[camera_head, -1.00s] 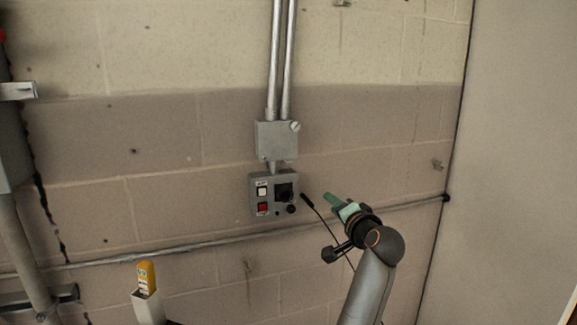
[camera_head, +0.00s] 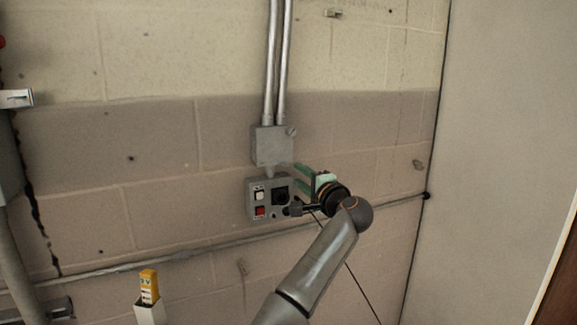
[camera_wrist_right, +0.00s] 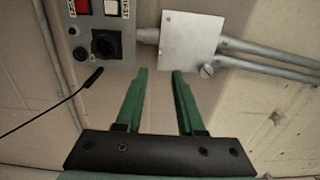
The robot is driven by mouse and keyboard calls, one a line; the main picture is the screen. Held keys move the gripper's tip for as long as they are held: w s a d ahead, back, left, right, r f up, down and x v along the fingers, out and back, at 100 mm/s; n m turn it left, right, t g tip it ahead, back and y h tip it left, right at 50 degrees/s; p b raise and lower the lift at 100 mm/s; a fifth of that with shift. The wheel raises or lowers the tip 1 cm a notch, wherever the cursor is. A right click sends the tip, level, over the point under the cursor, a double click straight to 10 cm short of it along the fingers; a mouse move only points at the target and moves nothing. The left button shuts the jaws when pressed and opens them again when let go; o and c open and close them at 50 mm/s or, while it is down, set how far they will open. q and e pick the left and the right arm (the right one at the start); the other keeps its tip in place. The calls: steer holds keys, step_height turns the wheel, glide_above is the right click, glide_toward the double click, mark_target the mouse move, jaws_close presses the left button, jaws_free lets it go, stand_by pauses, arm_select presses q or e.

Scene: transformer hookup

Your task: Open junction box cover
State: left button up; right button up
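The grey square junction box (camera_head: 270,146) is fixed to the wall below two vertical conduits, with its cover shut and a round knob or screw (camera_head: 291,131) at its upper right corner. In the right wrist view the box (camera_wrist_right: 190,38) lies just beyond the fingertips, and the knob (camera_wrist_right: 207,70) is right of them. My right gripper (camera_head: 299,178) is open, its two green fingers apart and empty, below and right of the box. The fingers also show in the right wrist view (camera_wrist_right: 160,72). My left gripper is not in view.
A control panel (camera_head: 251,205) with white and red buttons and a black dial sits directly under the box, close to my right gripper. A yellow item (camera_head: 149,286) stands in a white holder at lower left. A horizontal conduit (camera_head: 130,268) crosses the wall lower down.

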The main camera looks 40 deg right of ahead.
mark_target(277, 147)
steer(key=p+x, duration=0.1)
steer(key=x, duration=0.6)
steer(key=shift+w, duration=0.15)
jaws_close()
steer(key=shift+f, duration=0.1)
stand_by(1.2)
